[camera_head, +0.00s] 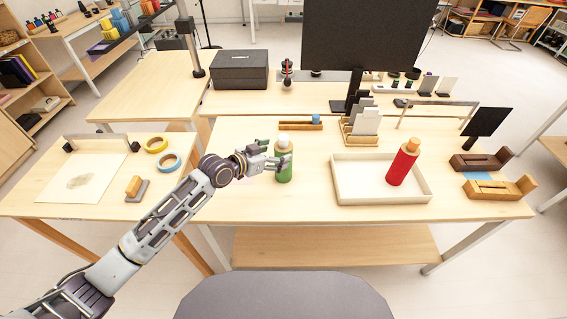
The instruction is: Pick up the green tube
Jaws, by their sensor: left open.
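A green tube (284,167) with a pale cap stands upright on the middle table, left of a shallow white tray. My left gripper (279,159) reaches in from the left at the height of the tube's upper part. Its fingers are open and lie at the tube, overlapping it in the picture. I cannot tell whether they touch it. My right gripper is not in the view.
A red bottle (402,165) with an orange cap stands in the white tray (343,197). Wooden blocks (499,188) lie at the right. Tape rolls (169,162) lie on the left table. A monitor (362,36) and a black box (240,71) stand behind. The front middle tabletop is clear.

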